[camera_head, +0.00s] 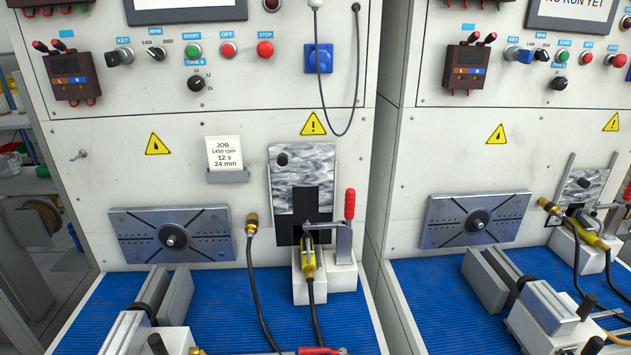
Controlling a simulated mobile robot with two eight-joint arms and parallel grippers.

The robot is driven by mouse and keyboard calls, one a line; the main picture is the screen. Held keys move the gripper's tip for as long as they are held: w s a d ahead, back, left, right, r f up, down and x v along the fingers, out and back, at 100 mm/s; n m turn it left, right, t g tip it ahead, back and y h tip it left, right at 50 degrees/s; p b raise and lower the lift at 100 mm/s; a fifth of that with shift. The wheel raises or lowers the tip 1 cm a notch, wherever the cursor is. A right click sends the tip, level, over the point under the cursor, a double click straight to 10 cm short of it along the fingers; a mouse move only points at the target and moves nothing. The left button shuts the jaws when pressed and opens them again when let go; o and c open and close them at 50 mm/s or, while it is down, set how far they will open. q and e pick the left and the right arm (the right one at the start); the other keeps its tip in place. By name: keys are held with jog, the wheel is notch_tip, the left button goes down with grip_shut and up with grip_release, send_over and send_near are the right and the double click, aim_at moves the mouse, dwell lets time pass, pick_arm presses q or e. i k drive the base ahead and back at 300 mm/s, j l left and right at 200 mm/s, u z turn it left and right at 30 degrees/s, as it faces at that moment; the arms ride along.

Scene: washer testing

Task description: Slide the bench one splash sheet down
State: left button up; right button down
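On the left bench, a grey, streaky splash sheet (318,160) stands upright against the white panel, between thin side rails. It has a dark round spot at its upper left, and a dark rectangular area shows at its lower middle. Its lower part is partly hidden by a clamp with a red handle (349,205) and a yellow-bodied tool (308,262) on a white block. A similar sheet (581,187) stands on the right bench, partly hidden by a clamp. No label here tells which bench is one. Neither of my grippers is in view.
A brass-ended cable (258,280) stands left of the white block (342,276). A grey slotted plate (172,235) is on the panel, with a vise (150,320) below it. A black cable (335,130) loops down above the sheet. The blue mat (225,295) is partly clear.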

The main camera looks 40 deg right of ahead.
aim_at(283, 162)
jog(key=k+z, duration=0.15)
jog(key=z, duration=1.2)
jog(key=j+z, duration=0.45)
jog(key=j, duration=0.35)
jog(key=k, duration=0.05)
